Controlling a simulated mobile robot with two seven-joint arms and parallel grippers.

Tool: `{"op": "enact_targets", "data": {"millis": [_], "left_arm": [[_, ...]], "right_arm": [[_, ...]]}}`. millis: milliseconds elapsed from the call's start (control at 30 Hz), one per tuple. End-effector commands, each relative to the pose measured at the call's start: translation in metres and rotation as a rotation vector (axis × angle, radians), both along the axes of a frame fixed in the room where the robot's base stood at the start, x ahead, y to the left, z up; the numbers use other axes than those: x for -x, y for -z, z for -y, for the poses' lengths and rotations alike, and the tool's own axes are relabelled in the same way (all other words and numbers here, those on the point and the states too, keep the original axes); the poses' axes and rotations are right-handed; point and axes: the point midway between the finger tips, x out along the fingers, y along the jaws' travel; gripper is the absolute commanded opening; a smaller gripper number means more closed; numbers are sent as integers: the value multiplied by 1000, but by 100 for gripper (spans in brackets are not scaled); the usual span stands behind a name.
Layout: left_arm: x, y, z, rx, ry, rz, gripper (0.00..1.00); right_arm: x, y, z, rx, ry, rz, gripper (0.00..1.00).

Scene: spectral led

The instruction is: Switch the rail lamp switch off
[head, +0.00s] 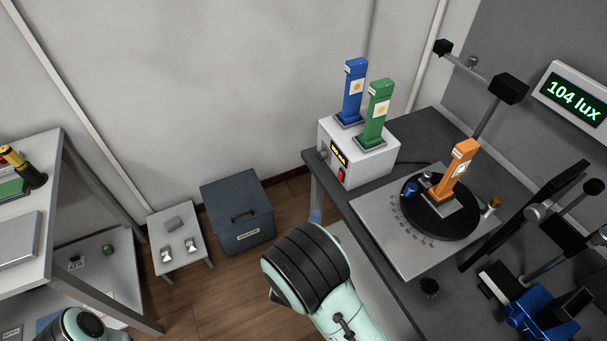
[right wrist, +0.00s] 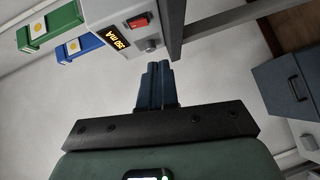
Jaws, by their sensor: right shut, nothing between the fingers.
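A red rocker switch (head: 341,176) is on the front of a white box, right of a silver knob and below a lit amber display. It also shows in the right wrist view (right wrist: 138,21), where the display (right wrist: 120,42) reads about 250 mA. Which way the rocker is tipped is too small to tell. My right gripper (head: 315,216) is below and left of the box, apart from it, beside the bench edge. In the right wrist view its blue fingers (right wrist: 158,72) are shut and empty, pointing near the box. My left gripper is out of view; only part of that arm shows.
The white box (head: 370,168) carries blue (head: 354,92) and green (head: 377,115) upright modules on the dark bench. An orange module (head: 455,172) stands on a black turntable. A meter (head: 572,103) reads 104 lux. A grey bin (head: 238,211) stands on the floor behind.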

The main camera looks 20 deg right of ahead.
Motion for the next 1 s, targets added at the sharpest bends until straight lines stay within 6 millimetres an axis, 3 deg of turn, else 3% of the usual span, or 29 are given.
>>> {"op": "enact_targets", "data": {"millis": [100, 267, 667, 800, 1000], "left_arm": [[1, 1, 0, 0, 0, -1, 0], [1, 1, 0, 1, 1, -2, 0], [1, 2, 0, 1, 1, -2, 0], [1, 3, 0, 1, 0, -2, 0], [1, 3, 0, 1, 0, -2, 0]], "right_arm": [[-2, -11, 0, 42, 11, 13, 0], [-14, -10, 12, 45, 16, 13, 0], [-77, 0, 65, 44, 13, 13, 0], [-78, 4, 87, 43, 13, 10, 0], [-79, 6, 100, 42, 10, 12, 0]]}}
